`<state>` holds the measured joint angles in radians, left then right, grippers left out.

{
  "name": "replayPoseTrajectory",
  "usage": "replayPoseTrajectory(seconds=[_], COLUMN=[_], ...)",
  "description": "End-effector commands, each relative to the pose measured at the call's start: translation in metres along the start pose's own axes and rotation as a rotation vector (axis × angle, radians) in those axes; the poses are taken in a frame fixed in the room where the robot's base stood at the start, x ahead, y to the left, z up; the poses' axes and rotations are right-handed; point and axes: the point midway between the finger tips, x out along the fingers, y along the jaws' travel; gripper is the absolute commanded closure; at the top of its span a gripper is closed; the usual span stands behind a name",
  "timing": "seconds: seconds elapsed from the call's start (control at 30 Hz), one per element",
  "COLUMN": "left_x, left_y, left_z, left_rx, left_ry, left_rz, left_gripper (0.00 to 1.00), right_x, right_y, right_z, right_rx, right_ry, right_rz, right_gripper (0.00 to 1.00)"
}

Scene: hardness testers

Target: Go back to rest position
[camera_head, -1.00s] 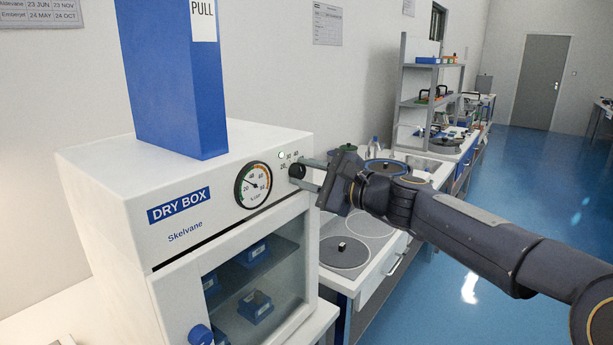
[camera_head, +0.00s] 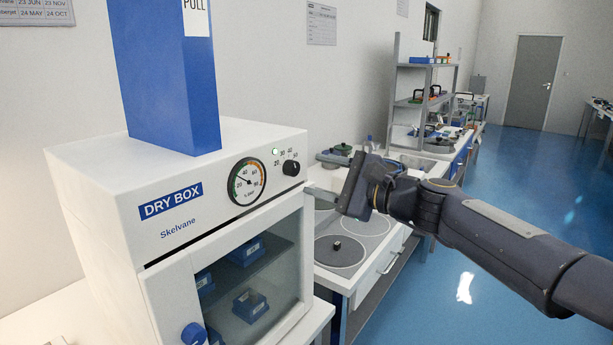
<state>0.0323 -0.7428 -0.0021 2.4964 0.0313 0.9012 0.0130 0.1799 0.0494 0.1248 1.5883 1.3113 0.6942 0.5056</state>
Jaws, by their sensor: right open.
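My right gripper (camera_head: 324,178) is open and empty in the head view. Its two fingers point left, toward the front right corner of the white dry box (camera_head: 95,205), and stand apart from its black knob (camera_head: 291,168). My right arm comes in from the right edge. The dry box has a round gauge (camera_head: 247,181) and a glass door (camera_head: 262,265) with a blue knob (camera_head: 194,333). The door looks shut. My left gripper is not in view.
A tall blue box (camera_head: 168,80) stands on the dry box. Blue trays (camera_head: 249,304) sit behind the glass. A bench with round discs (camera_head: 340,250) stands to the right, below my gripper. A shelf rack (camera_head: 424,95) stands farther back. The blue floor (camera_head: 520,200) is clear.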

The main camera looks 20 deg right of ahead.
Motion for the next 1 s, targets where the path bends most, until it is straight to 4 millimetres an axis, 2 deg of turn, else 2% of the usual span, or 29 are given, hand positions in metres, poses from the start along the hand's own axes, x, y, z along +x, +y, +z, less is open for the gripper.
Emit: replayPoseTrajectory(seconds=[0.1,0.2,0.67,0.77,0.87,0.97,1.0], left_x=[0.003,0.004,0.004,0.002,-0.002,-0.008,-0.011], left_y=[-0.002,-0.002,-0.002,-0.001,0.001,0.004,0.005], left_z=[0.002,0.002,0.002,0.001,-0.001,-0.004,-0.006], left_rx=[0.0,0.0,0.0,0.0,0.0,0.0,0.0], left_ry=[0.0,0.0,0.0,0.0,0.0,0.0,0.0], left_rz=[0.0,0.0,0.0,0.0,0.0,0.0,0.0], left_gripper=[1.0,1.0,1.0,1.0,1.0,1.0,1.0], right_x=[-0.017,-0.024,-0.026,-0.029,-0.044,-0.073,-0.089], right_y=[0.0,0.0,0.0,0.006,0.033,0.083,0.108], right_z=[-0.001,-0.001,0.0,0.004,0.016,0.029,0.034], right_rx=[-0.001,0.0,0.0,-0.029,-0.148,-0.361,-0.461], right_ry=[0.002,0.001,0.0,0.005,0.025,0.052,0.058], right_rz=[-0.002,0.0,0.001,0.021,0.107,0.263,0.339], right_gripper=[0.5,0.5,0.5,0.5,0.5,0.5,0.5])
